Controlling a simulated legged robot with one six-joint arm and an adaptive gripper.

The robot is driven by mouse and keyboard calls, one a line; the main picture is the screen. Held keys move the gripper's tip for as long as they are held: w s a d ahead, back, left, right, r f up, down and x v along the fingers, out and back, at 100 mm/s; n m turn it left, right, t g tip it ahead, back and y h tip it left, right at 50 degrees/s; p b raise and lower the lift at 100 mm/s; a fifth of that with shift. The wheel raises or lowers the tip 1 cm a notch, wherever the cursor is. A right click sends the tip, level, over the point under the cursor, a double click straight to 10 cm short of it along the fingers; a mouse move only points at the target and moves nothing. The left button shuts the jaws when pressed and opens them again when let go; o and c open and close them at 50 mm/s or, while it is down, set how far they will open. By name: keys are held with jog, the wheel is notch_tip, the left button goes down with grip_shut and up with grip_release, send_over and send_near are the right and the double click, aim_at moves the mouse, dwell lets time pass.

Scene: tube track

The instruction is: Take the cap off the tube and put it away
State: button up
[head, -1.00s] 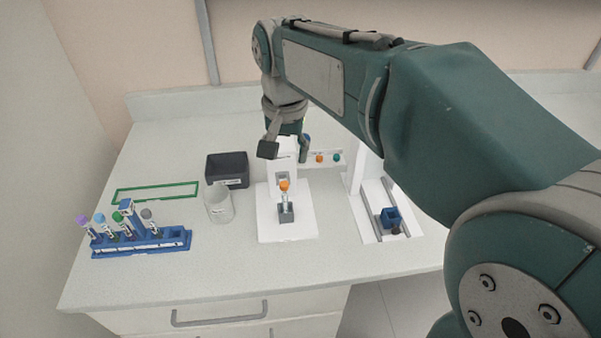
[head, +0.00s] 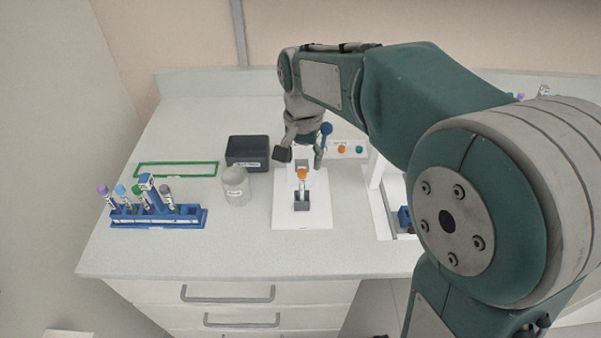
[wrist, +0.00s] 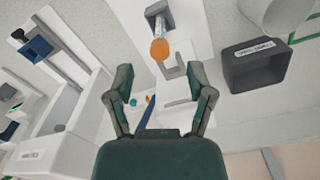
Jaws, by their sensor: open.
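A tube with an orange cap (head: 302,174) stands upright in a small grey holder (head: 302,205) on a white base plate (head: 287,218). The cap also shows in the wrist view (wrist: 159,49), beyond my fingertips. My gripper (head: 303,157) is open and empty, behind and above the cap in the head view. In the wrist view its two fingers (wrist: 160,82) are spread wide, and nothing is between the tips. A white rail behind holds an orange cap (head: 341,149) and a teal cap (head: 359,149).
A blue rack (head: 190,222) with several capped tubes stands at left. A dark bin (head: 236,148) and a clear beaker (head: 236,190) stand between rack and plate. A green outline (head: 150,170) lies behind the rack. A blue block (head: 404,217) sits on a track at right.

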aim_at(302, 171)
jog(key=f, duration=0.2)
jog(key=shift+d+f, duration=0.2)
jog(key=shift+f, duration=0.15)
jog(key=shift+a+f, duration=0.15)
jog(key=shift+f, duration=0.25)
jog(key=shift+a, duration=0.2)
jog(key=shift+c, duration=0.6)
jog(key=shift+d, duration=0.2)
jog(key=c, duration=0.6)
jog(key=shift+c, duration=0.2)
jog(key=shift+a+r, duration=0.1)
